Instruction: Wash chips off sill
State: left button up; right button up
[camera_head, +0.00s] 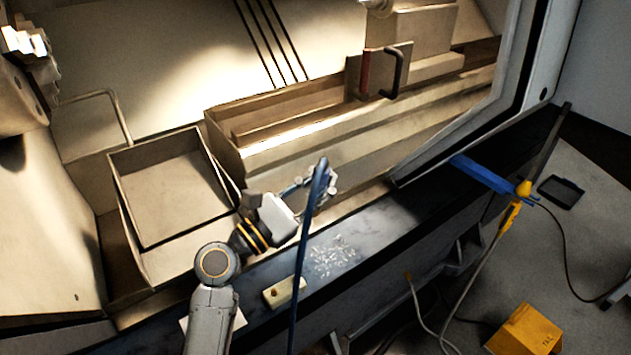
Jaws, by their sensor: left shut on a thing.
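The sill (400,213) is a dark ledge running diagonally along the front of the machine opening. A patch of small pale chips (335,258) lies scattered on its middle. My left gripper (318,190) is above the inner edge of the sill, up and left of the chips. It is shut on a blue hose (303,258), whose rounded upper end rises above the fingers. The hose hangs down across the sill, just left of the chips, and leaves the picture at the bottom. My right gripper is not in view.
A pale block (284,292) lies on the sill left of the chips. An open metal box (172,190) stands inside the machine. A yellow-and-blue fitting (522,190) with a grey hose is at the sill's right end. A yellow carton (525,332) stands on the floor.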

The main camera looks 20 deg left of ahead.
pick_arm(q)
jog(key=w+d, duration=0.9)
jog(key=w, duration=0.3)
jog(key=shift+d+p, duration=0.15)
jog(key=shift+p, duration=0.25)
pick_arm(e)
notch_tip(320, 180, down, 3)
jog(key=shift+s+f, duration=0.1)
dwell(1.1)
pick_arm(q)
jog(key=shift+o, duration=0.4)
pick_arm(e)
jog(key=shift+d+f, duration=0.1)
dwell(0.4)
